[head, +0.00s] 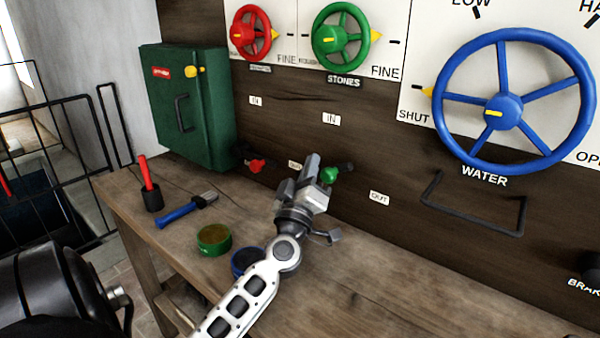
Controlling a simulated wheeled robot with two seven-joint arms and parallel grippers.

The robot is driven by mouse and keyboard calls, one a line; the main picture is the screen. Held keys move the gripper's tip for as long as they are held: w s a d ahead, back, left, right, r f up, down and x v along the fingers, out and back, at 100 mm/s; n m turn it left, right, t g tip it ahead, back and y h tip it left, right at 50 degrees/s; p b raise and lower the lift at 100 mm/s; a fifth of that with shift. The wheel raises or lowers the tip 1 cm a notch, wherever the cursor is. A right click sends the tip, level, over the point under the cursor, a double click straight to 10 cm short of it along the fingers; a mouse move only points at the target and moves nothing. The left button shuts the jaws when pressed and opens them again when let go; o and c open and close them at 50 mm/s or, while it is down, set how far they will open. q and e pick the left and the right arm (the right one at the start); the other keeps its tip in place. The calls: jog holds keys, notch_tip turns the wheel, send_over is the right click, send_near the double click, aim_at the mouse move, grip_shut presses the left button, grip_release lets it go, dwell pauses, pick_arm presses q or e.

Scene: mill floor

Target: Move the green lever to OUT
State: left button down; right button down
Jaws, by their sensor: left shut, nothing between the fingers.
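The green lever (330,175) is a short dark arm with a green knob, standing out from the dark wooden wall. Its height is between the upper IN label (331,119) and the lower OUT label (379,198). My left gripper (316,172) is shut and empty. Its tip is right beside the green knob, on its left; I cannot tell whether they touch. My left forearm comes up from the bottom of the view. My right gripper is not in view.
A red lever (257,165) is left of my gripper. The blue wheel (502,111) and a black bar handle (478,218) are at the right. On the bench (365,275) are a green tin (214,239), a blue tin, a blue-handled tool (181,212) and a red-handled tool.

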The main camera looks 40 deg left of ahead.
aim_at(324, 177)
pick_arm(q)
jog(key=shift+w+d+f, duration=0.3)
jog(key=shift+d+f, duration=0.25)
jog(key=shift+f, duration=0.1)
jog(key=shift+d+f, duration=0.4)
jog(key=shift+f, duration=0.25)
jog(key=shift+d+f, duration=0.35)
jog(key=shift+f, duration=0.25)
